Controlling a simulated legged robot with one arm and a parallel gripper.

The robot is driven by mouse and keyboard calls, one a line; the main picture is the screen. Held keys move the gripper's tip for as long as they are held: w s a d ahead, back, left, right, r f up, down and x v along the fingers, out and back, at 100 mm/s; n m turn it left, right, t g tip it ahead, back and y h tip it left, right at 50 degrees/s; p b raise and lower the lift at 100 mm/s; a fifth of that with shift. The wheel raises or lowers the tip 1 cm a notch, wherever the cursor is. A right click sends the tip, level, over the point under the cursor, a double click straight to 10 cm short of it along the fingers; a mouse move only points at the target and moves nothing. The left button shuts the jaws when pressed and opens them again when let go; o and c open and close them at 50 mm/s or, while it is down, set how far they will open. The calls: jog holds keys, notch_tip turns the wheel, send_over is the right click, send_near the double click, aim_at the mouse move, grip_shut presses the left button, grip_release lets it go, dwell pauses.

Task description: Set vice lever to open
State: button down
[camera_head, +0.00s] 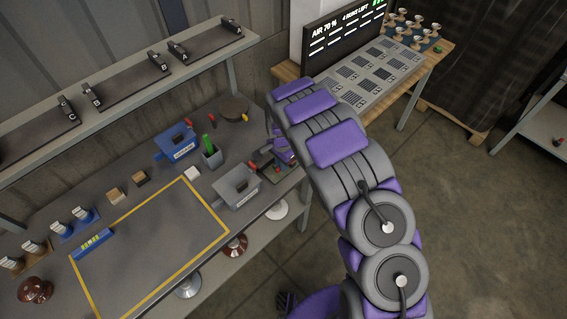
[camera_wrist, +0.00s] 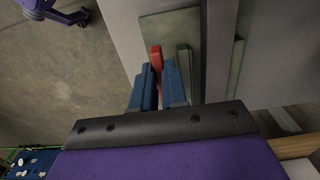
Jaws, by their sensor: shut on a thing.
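The red vice lever (camera_wrist: 155,58) shows upright in the wrist view, its lower part between the two blue fingers of my gripper (camera_wrist: 158,85). The fingers are closed on it. Beside it is a grey-green plate with a raised bar (camera_wrist: 183,72), seemingly part of the vice. In the head view my purple and grey arm reaches to the bench's right end. There my gripper (camera_head: 281,150) is over the small vice (camera_head: 279,172), mostly hidden by the arm. Whether the lever is open or closed cannot be told.
Left of the vice on the bench (camera_head: 140,195) stand a grey box (camera_head: 237,188), a blue box (camera_head: 178,141) and a cup with a green-handled tool (camera_head: 211,156). A yellow-bordered area (camera_head: 150,245) is clear. A screen (camera_head: 343,33) stands on the wooden table behind.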

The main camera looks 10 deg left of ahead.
jog(key=shift+s+a+f, duration=0.1)
jog(key=shift+s, duration=0.2)
jog(key=c, duration=1.3)
grip_release()
jog(key=shift+s+a, duration=0.1)
jog(key=shift+a, duration=0.05)
jog(key=shift+c, duration=0.2)
jog(key=shift+o, duration=0.9)
jog(key=shift+w+a, duration=0.15)
jog(key=shift+w, duration=0.05)
jog(key=shift+d+r, duration=0.25)
jog(key=shift+r, duration=0.1)
notch_tip(320, 180, up, 17)
jog(key=p, duration=0.2)
jog(key=shift+w+a+f, duration=0.15)
jog(key=shift+a, duration=0.1)
